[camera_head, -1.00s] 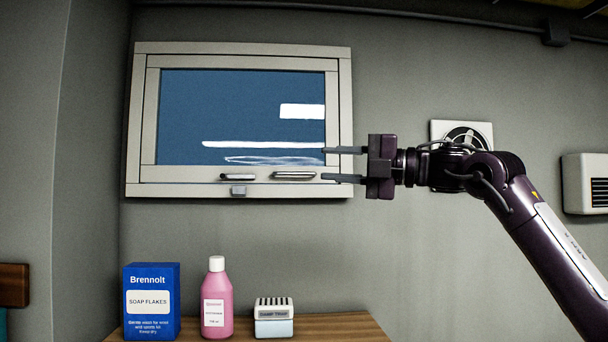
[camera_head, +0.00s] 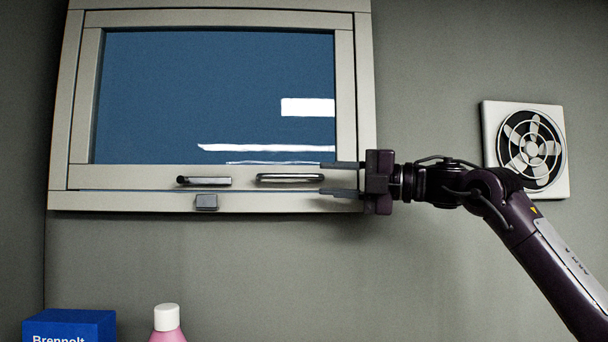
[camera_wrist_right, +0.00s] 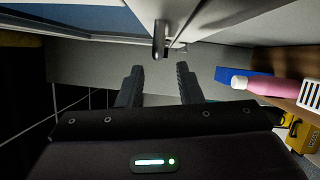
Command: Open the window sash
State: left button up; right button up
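The window sash (camera_head: 345,100) is a pale frame around a blue pane, set in a pale outer frame (camera_head: 366,100). A thin blue line shows under its lower rail. A bar handle (camera_head: 290,178) and a dark lever (camera_head: 204,181) sit on that rail, with a small grey block (camera_head: 206,202) below the lever. My right gripper (camera_head: 322,178) is open and empty, its fingertips level with the bar handle's right end, one above and one below. In the wrist view the open fingers (camera_wrist_right: 158,80) point toward metal hardware (camera_wrist_right: 160,40). Contact cannot be told. My left gripper is out of view.
Below the window stand a blue soap box (camera_head: 68,325) and a pink bottle (camera_head: 167,325) with a white cap. A wall fan (camera_head: 530,150) is at the right, behind my right arm.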

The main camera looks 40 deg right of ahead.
aim_at(303, 177)
jog(key=p+x, duration=0.1)
jog(key=x, duration=0.1)
jog(key=p+x, duration=0.2)
jog(key=x, duration=0.1)
jog(key=shift+w+a+r, duration=0.15)
jog(key=shift+a+r, duration=0.1)
jog(key=shift+a, duration=0.05)
jog(key=shift+w+f+p, duration=0.2)
jog(key=shift+w+p, duration=0.25)
jog(key=shift+a, duration=0.1)
jog(key=shift+s, duration=0.15)
grip_shut()
